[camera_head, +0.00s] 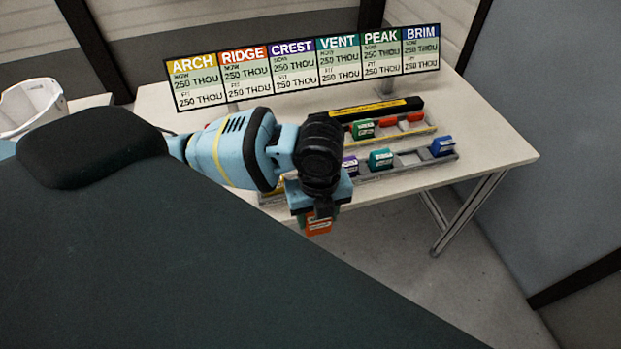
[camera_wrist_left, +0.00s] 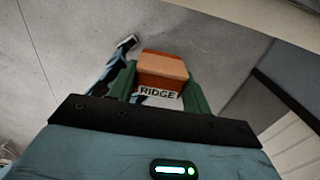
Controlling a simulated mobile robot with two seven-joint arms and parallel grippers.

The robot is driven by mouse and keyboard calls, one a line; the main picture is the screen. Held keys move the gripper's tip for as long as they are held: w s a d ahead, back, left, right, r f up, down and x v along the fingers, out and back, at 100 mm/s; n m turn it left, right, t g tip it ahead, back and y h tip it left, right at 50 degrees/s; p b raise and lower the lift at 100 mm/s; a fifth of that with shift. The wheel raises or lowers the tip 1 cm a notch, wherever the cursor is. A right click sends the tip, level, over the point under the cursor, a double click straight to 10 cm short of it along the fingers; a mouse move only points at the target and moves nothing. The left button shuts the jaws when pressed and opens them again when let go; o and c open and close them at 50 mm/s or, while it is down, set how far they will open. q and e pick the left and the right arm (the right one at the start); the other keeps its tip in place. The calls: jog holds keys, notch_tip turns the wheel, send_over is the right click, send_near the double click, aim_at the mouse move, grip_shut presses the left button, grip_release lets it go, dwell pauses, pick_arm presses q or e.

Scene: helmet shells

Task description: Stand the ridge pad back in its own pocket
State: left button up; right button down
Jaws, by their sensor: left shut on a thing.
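The ridge pad (camera_head: 318,226) is an orange block. My left gripper (camera_head: 318,213) is shut on it and holds it off the table, in front of the table's near edge. In the left wrist view the ridge pad (camera_wrist_left: 163,68) sits between two green fingers, its white label reading RIDGE. The front pocket rack (camera_head: 400,164) stands on the table behind the gripper, to the right. It holds a purple pad (camera_head: 350,165), a teal pad (camera_head: 381,158) and a blue pad (camera_head: 442,146). An empty gap shows between teal and blue. My arm hides the rack's left part, and no ridge pocket can be made out. My right gripper is out of view.
A back rack (camera_head: 432,128) holds a green block (camera_head: 362,129) and red pieces (camera_head: 415,117), beside a black bar with a yellow strip (camera_head: 375,108). A sign board (camera_head: 305,66) with coloured headings stands behind. The table's right end (camera_head: 500,150) is clear. A white bin (camera_head: 30,105) stands far left.

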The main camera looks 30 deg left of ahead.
pick_arm(q)
jog(key=w+a, duration=0.3)
jog(key=w, duration=0.1)
jog(key=w+a+f, duration=0.1)
jog(key=w+a, duration=0.2)
jog(key=w, duration=0.1)
jog(key=w+a+b, duration=0.1)
jog(key=w+a, duration=0.2)
jog(key=w, duration=0.1)
jog(key=shift+w+a+f, duration=0.15)
jog(key=shift+a+f, duration=0.05)
jog(key=shift+a, duration=0.2)
jog(key=shift+w+a+f, duration=0.1)
jog(key=shift+f, duration=1.65)
jog(key=shift+f, duration=0.15)
jog(key=o, duration=1)
jog(key=shift+c, duration=0.2)
notch_tip(320, 180, up, 12)
jog(key=shift+p, duration=0.45)
